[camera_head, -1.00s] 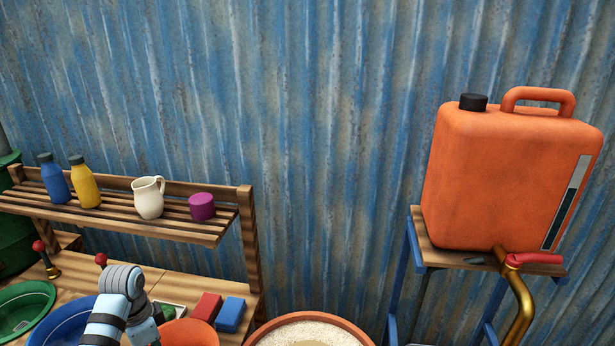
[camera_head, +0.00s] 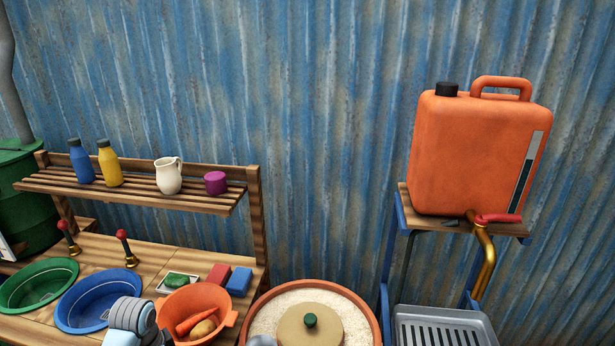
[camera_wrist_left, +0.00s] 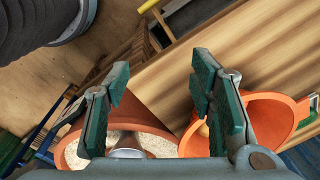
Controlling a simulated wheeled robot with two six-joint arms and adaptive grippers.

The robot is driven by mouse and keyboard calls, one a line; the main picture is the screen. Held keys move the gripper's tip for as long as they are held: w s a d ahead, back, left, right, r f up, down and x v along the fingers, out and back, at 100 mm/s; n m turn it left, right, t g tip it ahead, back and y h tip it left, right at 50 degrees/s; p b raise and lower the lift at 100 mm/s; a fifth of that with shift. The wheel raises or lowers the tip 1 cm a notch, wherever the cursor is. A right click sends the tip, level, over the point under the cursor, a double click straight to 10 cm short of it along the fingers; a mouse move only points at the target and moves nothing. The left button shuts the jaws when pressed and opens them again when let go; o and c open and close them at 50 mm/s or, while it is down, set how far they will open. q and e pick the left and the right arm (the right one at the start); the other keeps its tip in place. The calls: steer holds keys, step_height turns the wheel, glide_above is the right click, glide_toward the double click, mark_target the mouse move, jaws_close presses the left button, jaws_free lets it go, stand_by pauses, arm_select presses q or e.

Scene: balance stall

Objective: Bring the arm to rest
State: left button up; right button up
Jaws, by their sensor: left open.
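My left arm comes in at the bottom of the head view, where a grey and light blue link (camera_head: 132,318) shows in front of the bench. Its gripper is not clearly visible there. In the left wrist view my left gripper (camera_wrist_left: 158,70) is open, with its teal-padded fingers apart and nothing between them. Beyond the fingers lie the wooden bench edge (camera_wrist_left: 165,85), a round orange-rimmed tub of pale grain (camera_wrist_left: 152,142) and an orange bowl (camera_wrist_left: 268,112). My right gripper is not in view.
The bench holds a green basin (camera_head: 38,285), a blue basin (camera_head: 85,300) and an orange colander (camera_head: 205,298) with vegetables. The grain tub (camera_head: 262,305) has a lid (camera_head: 310,328) in it. An orange jerrycan (camera_head: 475,150) stands on a stand over a grey grated tray (camera_head: 440,325).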

arm_select(q)
steer(key=s+d+n+t, duration=0.2)
steer(key=s+d+n, duration=0.25)
steer(key=s, duration=0.55)
steer(key=s+d+n+t, duration=0.1)
steer(key=s+d+n, duration=0.2)
steer(key=s+d, duration=0.55)
steer(key=s+a+f+g, duration=0.1)
steer(key=a+f, duration=0.1)
steer(key=f, duration=0.8)
steer(key=s+a+f, duration=0.2)
steer(key=f, duration=0.8)
steer(key=s+f+g+b, duration=0.1)
steer(key=s+f, duration=1.3)
steer(key=shift+s+a+f, duration=0.15)
steer(key=shift+a+f, duration=0.15)
steer(key=shift+a, duration=0.15)
